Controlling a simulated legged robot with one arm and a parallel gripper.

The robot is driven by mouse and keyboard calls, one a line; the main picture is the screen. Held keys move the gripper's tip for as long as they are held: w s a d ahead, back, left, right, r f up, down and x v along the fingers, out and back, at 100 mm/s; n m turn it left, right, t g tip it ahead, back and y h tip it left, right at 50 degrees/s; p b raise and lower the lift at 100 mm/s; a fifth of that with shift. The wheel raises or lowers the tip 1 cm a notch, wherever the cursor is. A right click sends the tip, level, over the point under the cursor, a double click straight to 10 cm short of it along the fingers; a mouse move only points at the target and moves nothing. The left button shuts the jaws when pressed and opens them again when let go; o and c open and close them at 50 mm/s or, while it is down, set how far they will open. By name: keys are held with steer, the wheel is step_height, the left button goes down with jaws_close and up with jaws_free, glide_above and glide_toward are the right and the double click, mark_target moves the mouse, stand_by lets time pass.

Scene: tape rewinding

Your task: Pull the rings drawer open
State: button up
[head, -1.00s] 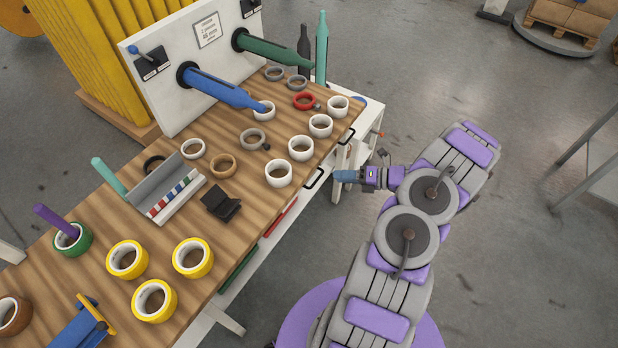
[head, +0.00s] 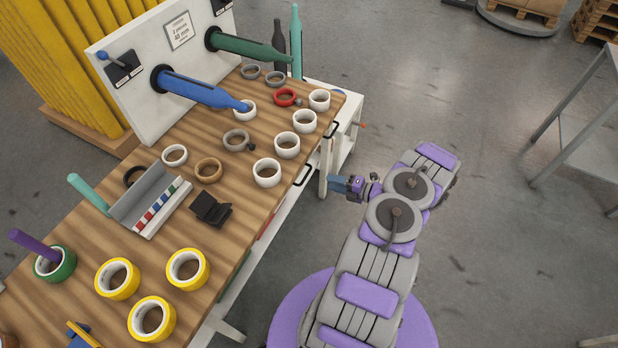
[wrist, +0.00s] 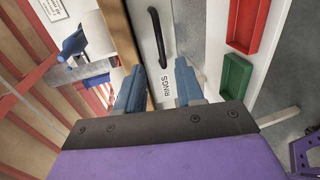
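The rings drawer shows in the wrist view as a pale front (wrist: 146,42) with a black bar handle (wrist: 160,36) and a "RINGS" label (wrist: 168,92). My gripper (wrist: 157,92) is open and empty. Its two blue fingers stand either side of the label, with the handle farther ahead, apart from the fingers. In the head view my gripper (head: 335,184) is beside the bench's right-hand side, at about the height of the drawers. Two dark drawer handles (head: 302,176) show there, but their labels cannot be read. The drawer looks shut.
The wooden bench top (head: 215,225) carries several tape rolls, a black holder (head: 211,208) and a grey tray (head: 150,205). Red (wrist: 247,20) and green (wrist: 236,78) bins lie right of the drawer in the wrist view.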

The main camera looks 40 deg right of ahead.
steer(key=b+x, duration=0.1)
steer(key=x, duration=0.9)
steer(key=shift+w+b, duration=0.2)
steer(key=shift+b, duration=0.15)
steer(key=shift+d+f, duration=0.15)
steer(key=shift+d, duration=0.05)
steer(key=shift+a, duration=0.2)
jaws_close()
